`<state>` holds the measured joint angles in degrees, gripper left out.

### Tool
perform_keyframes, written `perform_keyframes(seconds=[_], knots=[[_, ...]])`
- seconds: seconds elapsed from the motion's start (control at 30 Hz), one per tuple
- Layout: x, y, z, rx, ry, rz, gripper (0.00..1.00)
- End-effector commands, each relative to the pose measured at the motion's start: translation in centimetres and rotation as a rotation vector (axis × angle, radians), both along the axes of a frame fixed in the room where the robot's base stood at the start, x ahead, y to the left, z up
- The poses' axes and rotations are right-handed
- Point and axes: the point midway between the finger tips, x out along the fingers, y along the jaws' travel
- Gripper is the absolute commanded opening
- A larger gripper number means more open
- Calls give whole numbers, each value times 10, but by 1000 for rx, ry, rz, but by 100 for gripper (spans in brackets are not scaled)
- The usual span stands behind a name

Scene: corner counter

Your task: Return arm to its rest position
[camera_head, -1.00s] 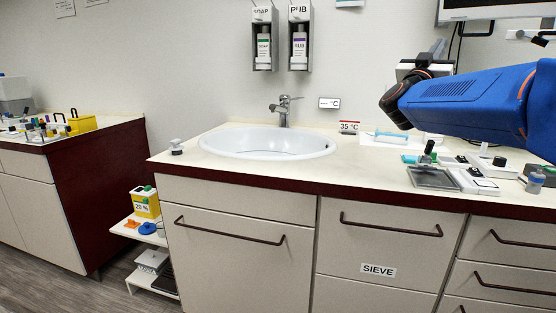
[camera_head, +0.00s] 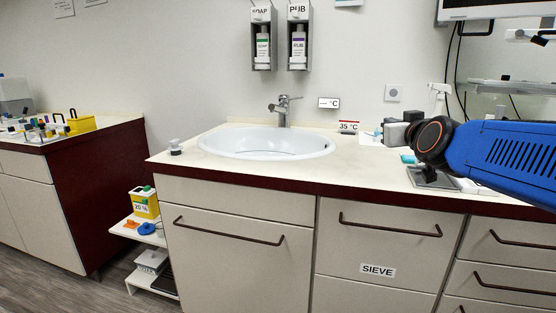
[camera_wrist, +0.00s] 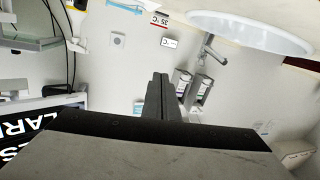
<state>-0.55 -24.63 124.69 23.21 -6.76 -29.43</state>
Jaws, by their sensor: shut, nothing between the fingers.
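My blue arm reaches in from the right edge of the head view, above the right part of the counter (camera_head: 270,176). Its dark wrist joint and the grey body of my gripper (camera_head: 397,133) are at its left end. The fingertips cannot be made out there. In the wrist view my gripper's fingers (camera_wrist: 160,80) are together, with nothing between them.
The sink (camera_head: 266,141) lies left of my gripper, with a tap (camera_head: 283,108) behind it. Soap (camera_head: 263,45) and rub (camera_head: 299,45) dispensers hang on the wall. My arm partly hides a dark plate (camera_head: 432,179) and other items. A monitor (camera_head: 495,8) is at upper right.

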Motion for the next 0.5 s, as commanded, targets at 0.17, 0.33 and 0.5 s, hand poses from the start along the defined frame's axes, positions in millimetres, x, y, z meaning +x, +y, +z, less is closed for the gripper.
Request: perform_keyframes(seconds=[0.17,0.33,0.5], knots=[[-63,22,-87,41,264,85,0],[-132,29,-166,72,518,107,0],[-208,26,-237,95,760,79,0]])
